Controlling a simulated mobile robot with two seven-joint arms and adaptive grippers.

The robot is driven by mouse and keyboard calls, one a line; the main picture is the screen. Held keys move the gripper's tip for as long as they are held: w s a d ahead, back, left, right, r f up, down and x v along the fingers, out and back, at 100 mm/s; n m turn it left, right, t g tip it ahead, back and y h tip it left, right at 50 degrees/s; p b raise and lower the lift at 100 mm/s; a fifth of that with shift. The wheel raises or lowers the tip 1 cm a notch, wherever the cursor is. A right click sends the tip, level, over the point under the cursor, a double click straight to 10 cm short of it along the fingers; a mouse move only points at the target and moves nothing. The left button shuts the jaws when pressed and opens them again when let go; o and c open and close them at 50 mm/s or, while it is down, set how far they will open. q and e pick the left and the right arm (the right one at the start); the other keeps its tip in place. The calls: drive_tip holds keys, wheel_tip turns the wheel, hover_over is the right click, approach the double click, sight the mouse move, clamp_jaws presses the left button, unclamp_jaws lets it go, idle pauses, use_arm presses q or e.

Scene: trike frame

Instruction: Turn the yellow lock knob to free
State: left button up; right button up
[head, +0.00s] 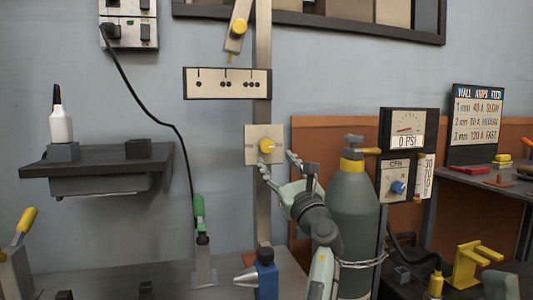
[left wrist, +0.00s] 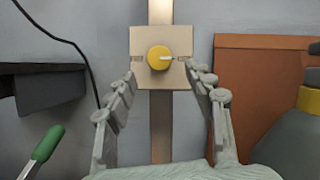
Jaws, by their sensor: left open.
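The yellow lock knob (head: 266,146) is round and sits on a square beige plate (head: 251,133) on the upright post. In the left wrist view the yellow knob (left wrist: 158,58) has a pale pointer mark facing right. Small marks on the plate at either side are too small to read. My left gripper (head: 278,162) is open in front of the plate; in the left wrist view the open fingers (left wrist: 160,75) stand either side of the knob, apart from it and slightly below. Nothing is between them. My right gripper is not in view.
A grey-green gas cylinder (head: 354,205) stands close right of my left gripper. A dark shelf (head: 97,165) with a white bottle is at the left. A green-handled clamp (head: 200,215) and a blue tool (head: 266,272) stand below on the bench. A slotted scale plate (head: 228,92) is above.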

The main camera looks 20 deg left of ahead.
sight(268, 149)
use_arm(q)
drive_tip(key=shift+x, duration=2.8)
drive_tip(key=c, duration=1.2)
